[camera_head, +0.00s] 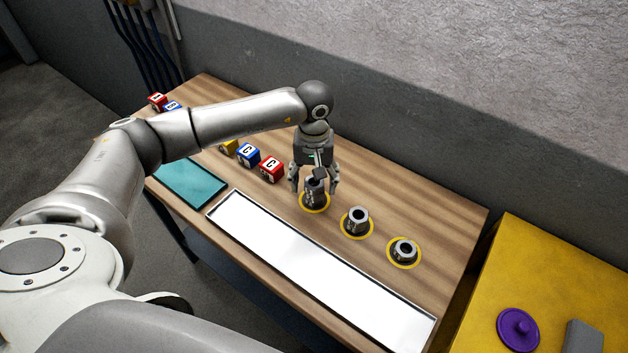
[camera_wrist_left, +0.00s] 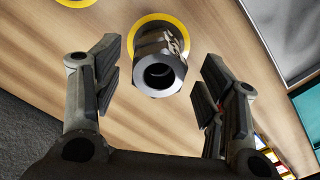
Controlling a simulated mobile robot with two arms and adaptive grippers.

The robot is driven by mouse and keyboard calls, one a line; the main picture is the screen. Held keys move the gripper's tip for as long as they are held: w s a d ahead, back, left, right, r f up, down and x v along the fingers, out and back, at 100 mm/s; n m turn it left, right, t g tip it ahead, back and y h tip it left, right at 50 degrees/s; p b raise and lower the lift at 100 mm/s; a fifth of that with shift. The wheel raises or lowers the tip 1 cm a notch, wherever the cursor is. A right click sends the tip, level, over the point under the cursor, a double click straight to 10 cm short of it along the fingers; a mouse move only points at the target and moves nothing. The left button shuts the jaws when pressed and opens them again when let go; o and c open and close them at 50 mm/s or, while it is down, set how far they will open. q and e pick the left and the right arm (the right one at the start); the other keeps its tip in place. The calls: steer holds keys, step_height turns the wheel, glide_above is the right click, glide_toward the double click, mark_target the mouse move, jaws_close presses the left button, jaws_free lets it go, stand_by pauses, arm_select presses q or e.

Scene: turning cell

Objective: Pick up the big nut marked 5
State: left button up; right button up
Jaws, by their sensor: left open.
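Three grey metal nuts stand in a row on yellow rings on the wooden table. The tall nut (camera_head: 314,197) at the left of the row is between the fingers of my left gripper (camera_head: 314,190). In the left wrist view this nut (camera_wrist_left: 160,72) shows its dark bore and a light mark on its side that I cannot read. My left gripper is open, with a finger on either side of the nut and visible gaps. The middle nut (camera_head: 357,221) and the shorter right nut (camera_head: 404,250) stand apart. I cannot read a 5 on any. My right gripper is out of view.
A long white tray (camera_head: 320,270) lies along the front of the table. Lettered blocks, including a red one (camera_head: 271,169) and a blue one (camera_head: 248,155), stand left of the gripper. A teal mat (camera_head: 190,184) lies left. A yellow surface (camera_head: 545,270) with a purple disc (camera_head: 518,329) is at right.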

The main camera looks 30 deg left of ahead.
arm_select(q)
steer(key=c, duration=1.2)
steer(key=shift+w, duration=0.1)
steer(key=shift+c, duration=0.2)
